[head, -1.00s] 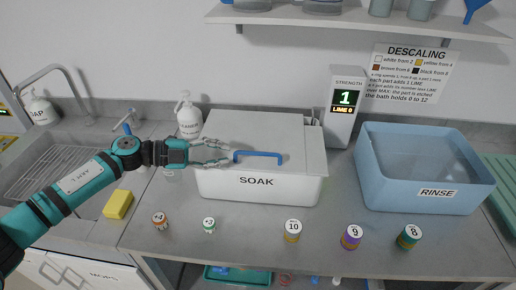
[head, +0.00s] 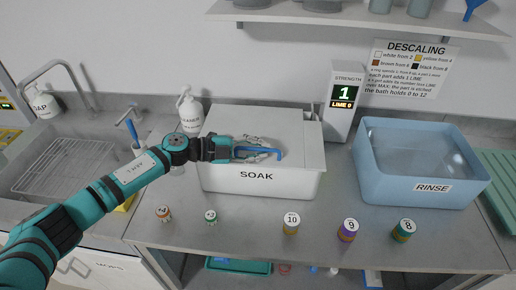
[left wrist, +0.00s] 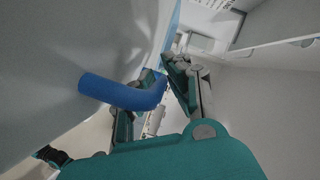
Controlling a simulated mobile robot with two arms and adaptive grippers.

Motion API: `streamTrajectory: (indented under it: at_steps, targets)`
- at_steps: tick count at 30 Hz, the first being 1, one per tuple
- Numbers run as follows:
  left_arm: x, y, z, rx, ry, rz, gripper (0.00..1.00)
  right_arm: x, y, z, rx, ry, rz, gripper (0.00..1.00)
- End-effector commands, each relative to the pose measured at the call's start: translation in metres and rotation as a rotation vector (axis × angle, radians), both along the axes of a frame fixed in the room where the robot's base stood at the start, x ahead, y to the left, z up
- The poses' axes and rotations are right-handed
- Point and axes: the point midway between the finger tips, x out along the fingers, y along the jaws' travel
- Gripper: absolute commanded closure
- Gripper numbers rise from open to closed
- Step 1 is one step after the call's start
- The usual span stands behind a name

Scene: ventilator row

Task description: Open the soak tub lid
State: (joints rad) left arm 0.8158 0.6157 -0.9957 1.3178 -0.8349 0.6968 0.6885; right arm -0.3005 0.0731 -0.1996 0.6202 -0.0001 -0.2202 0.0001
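The white soak tub (head: 222,180) stands on the counter with its flat pale lid (head: 250,120) lying shut on top. A blue bar handle (head: 278,153) sits near the lid's front edge; it also shows large in the left wrist view (left wrist: 110,92). My left gripper (head: 268,149) is at the handle, with its fingers apart, one on the far side and one on the near side of the bar. In the left wrist view the gripper (left wrist: 158,100) looks open, the bar's bend close to the fingers. Contact cannot be told. My right gripper is not in view.
A blue rinse tub (head: 420,188) stands at right. A strength display (head: 343,100) reads 1 and LIME 0 behind the soak tub. A pump bottle (head: 190,112) stands behind my arm. A sink is at left.

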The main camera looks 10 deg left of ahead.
Motion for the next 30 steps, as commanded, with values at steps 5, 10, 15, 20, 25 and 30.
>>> streamTrajectory:
  at_steps: [5,10,15,20,25,30]
  targets:
    - [0.000,0.000,0.000,0.000,0.000,0.000,1.00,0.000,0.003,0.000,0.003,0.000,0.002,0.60]
    - [0.000,0.000,0.000,0.000,0.000,0.000,1.00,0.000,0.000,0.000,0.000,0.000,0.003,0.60]
    - [0.000,0.000,0.001,0.000,0.000,0.000,1.00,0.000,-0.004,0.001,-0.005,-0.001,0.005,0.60]
    - [0.001,0.000,0.009,-0.001,0.000,0.000,1.00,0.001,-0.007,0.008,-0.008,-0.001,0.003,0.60]
    - [0.005,0.000,0.030,-0.003,-0.002,0.000,1.00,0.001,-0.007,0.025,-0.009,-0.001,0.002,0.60]
    - [0.015,0.001,0.064,0.000,0.068,0.002,1.00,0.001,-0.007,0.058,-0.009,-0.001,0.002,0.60]
